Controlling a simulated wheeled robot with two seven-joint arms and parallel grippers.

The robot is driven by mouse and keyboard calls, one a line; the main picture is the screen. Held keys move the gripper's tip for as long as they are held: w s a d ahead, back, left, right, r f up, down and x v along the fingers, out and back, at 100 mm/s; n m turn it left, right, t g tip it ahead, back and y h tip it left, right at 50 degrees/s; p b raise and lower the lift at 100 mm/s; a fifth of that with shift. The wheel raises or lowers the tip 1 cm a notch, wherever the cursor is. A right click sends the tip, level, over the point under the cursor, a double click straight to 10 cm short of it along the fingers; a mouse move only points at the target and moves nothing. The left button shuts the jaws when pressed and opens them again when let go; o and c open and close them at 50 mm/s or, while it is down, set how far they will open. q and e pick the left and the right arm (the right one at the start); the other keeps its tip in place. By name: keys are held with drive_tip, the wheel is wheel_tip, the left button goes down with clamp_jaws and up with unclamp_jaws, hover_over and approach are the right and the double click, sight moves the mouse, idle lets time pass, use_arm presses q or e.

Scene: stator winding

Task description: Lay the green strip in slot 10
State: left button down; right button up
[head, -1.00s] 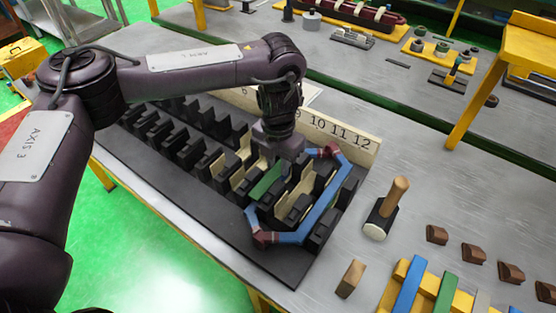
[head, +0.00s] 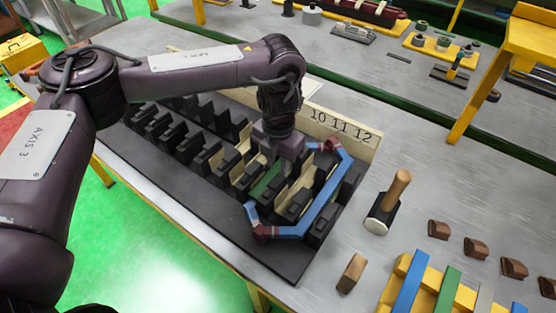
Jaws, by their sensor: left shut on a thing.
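The green strip (head: 266,184) lies lengthwise between black teeth of the stator block, inside the left part of the blue coil's loop. My left gripper (head: 280,160) points down and is shut on the strip's far part. My gripper and wrist hide the strip's far end and several slot numbers. The numbers 10, 11 and 12 show on the cream number board (head: 342,129). I cannot tell how deep the strip sits, or surely which slot it is in. The stator block (head: 185,215) is dark, with cream liners in several slots. My right gripper is not in view.
A blue coil (head: 326,207) with brown-wrapped corners loops over the teeth at the right end. A mallet (head: 397,188) stands to the right. Brown wedges (head: 352,273) and a yellow rack (head: 388,291) with blue and green strips are at the lower right.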

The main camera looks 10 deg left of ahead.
use_arm(q)
drive_tip(key=shift+f, duration=0.45)
idle(0.6)
drive_tip(key=c, duration=1.1)
unclamp_jaws()
drive_tip(key=shift+o, duration=0.2)
drive_tip(key=shift+r, duration=0.15)
drive_tip(key=shift+r+p, duration=0.4)
drive_tip(key=shift+r, duration=0.3)
